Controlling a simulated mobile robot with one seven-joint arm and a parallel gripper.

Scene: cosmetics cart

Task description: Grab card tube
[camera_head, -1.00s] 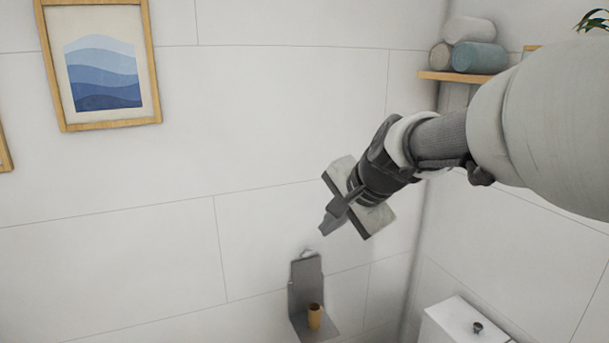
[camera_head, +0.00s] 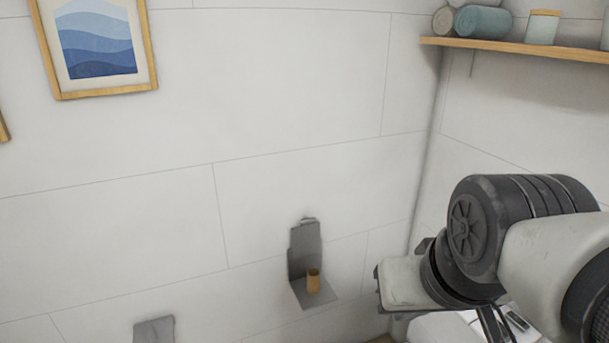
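A wooden shelf (camera_head: 500,47) with rolled towels (camera_head: 482,21) and a jar (camera_head: 542,27) is at the upper right. A framed picture (camera_head: 98,45) hangs at the upper left. Another grey piece (camera_head: 154,330) shows at the lower left. A white surface (camera_head: 440,328) lies below my gripper.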

